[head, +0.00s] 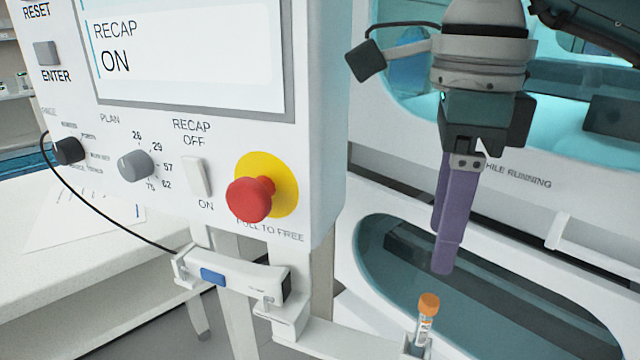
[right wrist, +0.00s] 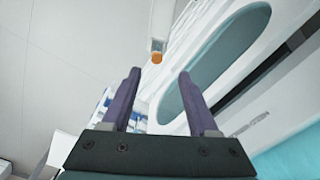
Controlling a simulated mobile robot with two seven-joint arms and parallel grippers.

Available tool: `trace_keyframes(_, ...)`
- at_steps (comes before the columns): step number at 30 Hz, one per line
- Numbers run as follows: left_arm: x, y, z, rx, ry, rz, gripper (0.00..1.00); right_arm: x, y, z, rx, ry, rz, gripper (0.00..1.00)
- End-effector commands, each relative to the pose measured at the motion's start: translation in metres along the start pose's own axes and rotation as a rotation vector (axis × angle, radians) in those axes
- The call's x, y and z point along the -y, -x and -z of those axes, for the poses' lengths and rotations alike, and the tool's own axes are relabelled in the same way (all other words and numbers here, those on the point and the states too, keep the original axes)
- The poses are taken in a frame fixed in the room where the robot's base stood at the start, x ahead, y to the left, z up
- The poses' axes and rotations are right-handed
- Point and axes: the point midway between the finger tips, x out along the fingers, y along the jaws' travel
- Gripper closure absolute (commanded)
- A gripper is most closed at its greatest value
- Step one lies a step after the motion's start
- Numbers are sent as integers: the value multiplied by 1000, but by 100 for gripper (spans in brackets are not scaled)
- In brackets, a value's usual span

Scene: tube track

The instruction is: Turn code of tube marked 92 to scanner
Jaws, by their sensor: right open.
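A tube with an orange cap (head: 427,306) stands upright in a small white holder (head: 416,346) at the bottom of the head view. A label shows on its side, but its number and code are too small to read. The orange cap also shows in the right wrist view (right wrist: 157,57), beyond the fingertips. My right gripper (head: 443,268) has purple fingers pointing down, above the tube and apart from it. It is open and empty in the right wrist view (right wrist: 157,78). A white scanner-like device (head: 236,276) with a blue button sits left of the tube. My left gripper is not in view.
A white control panel (head: 330,130) with a red stop button (head: 250,199), a knob (head: 136,166) and a screen reading RECAP ON fills the left. A black cable (head: 110,220) runs to the device. A white machine with oval windows (head: 470,290) stands behind the gripper.

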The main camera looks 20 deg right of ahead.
Motion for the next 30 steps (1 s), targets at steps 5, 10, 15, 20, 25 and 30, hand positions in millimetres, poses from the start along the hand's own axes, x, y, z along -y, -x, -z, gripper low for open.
trace_keyframes(5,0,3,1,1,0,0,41,-2,-22,1,-6,-1,-5,40)
trace_keyframes(10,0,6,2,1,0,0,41,-2,-55,1,-5,0,-7,40)
trace_keyframes(15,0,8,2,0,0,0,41,-2,-81,0,-2,-1,-6,40)
trace_keyframes(20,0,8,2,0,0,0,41,-2,-94,0,0,1,-4,40)
trace_keyframes(25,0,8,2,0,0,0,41,-1,-97,0,0,1,-3,40)
trace_keyframes(30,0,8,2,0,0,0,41,-1,-97,0,1,1,-3,43)
